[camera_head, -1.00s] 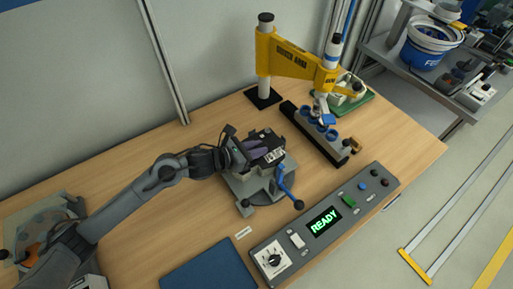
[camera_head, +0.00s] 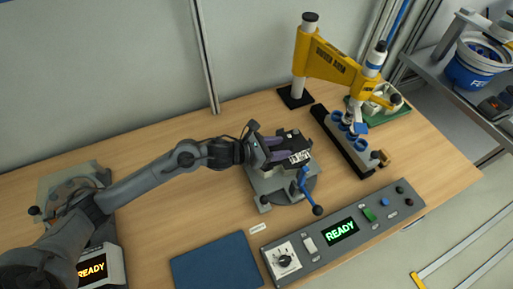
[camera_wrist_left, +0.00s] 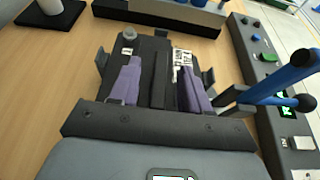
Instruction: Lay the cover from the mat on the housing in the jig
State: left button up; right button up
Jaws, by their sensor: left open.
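The jig (camera_head: 268,184) is a grey fixture with a blue lever (camera_head: 304,183), standing mid-table. A black part with a white label (camera_head: 299,157) sits in it; it also shows in the wrist view (camera_wrist_left: 131,42). I cannot clearly tell the cover from the housing beneath it. The blue mat (camera_head: 216,264) at the front shows nothing on its visible surface. My left gripper (camera_head: 276,148) is at the jig from the left, its purple fingers apart over the black part; they also show in the left wrist view (camera_wrist_left: 160,72). My right gripper is not in view.
A control panel (camera_head: 316,253) reading READY lies along the front edge. A yellow arm press (camera_head: 331,65) and a dark rack with blue rings (camera_head: 339,138) stand behind and right of the jig. Another fixture (camera_head: 56,183) is at the left.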

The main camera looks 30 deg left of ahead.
pick_arm(q)
jog(key=v, duration=1)
jog(key=shift+s+r, duration=0.1)
jog(key=shift+s, duration=0.05)
